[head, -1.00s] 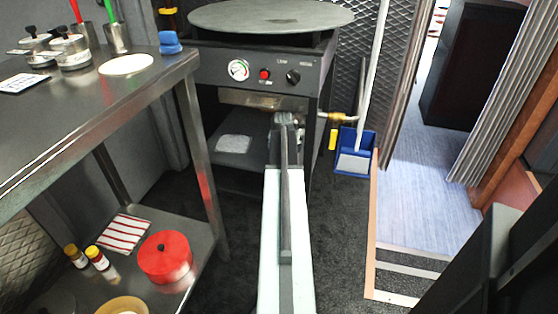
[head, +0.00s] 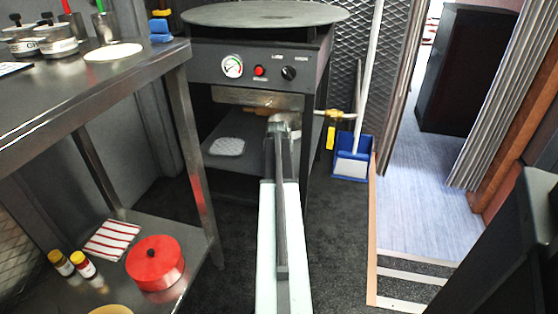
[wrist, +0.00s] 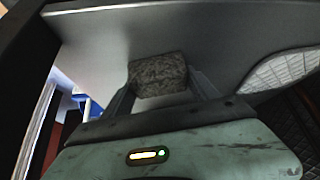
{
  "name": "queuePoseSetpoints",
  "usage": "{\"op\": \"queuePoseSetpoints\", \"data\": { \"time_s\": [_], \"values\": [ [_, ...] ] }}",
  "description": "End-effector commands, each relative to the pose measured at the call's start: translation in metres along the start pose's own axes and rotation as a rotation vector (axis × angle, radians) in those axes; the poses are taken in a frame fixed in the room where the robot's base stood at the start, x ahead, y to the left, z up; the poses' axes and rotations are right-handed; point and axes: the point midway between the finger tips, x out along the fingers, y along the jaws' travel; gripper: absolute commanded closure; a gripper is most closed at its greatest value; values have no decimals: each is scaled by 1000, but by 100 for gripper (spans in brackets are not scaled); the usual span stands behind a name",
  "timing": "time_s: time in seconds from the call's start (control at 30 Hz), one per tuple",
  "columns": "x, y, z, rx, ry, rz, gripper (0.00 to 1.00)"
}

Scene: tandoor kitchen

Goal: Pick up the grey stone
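The grey stone (wrist: 158,75) is a rough, speckled block in the wrist view. It lies between the two fingers of my gripper (wrist: 160,88), close to both, with no clear gap at its sides. The fingers stand wide apart; a firm hold on the stone is not evident. In the head view my gripper (head: 284,124) reaches in under the front of the black stove (head: 210,68), above its lower shelf (head: 228,167). The stone cannot be made out there, as my arm covers that spot.
A white cloth (head: 228,146) lies on the stove's shelf, left of my gripper. A brass valve (head: 338,114) and a blue dustpan (head: 352,160) are on the right. A steel table (head: 100,92) stands at left, with a red pot (head: 155,264) on its lower shelf. Dark floor is clear between.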

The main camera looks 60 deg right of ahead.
Motion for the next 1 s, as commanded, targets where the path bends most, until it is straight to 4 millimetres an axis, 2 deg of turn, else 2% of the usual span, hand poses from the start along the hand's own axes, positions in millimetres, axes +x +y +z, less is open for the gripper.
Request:
{"op": "queuePoseSetpoints", "data": {
  "time_s": [0.03, 0.07, 0.37, 0.73, 0.8, 0.87, 1.0],
  "values": [
    [0, 0, 0, 0, 0, 0, 70],
    [0, 0, 0, 0, 0, 0, 78],
    [-3, -1, -2, -1, 0, -1, 79],
    [-38, -1, -23, -1, 0, -1, 79],
    [-41, -1, -2, -2, 0, -1, 79],
    [-48, -1, 10, -2, 0, -1, 79],
    [-68, -1, 42, -3, 0, -1, 79]
  ]
}}
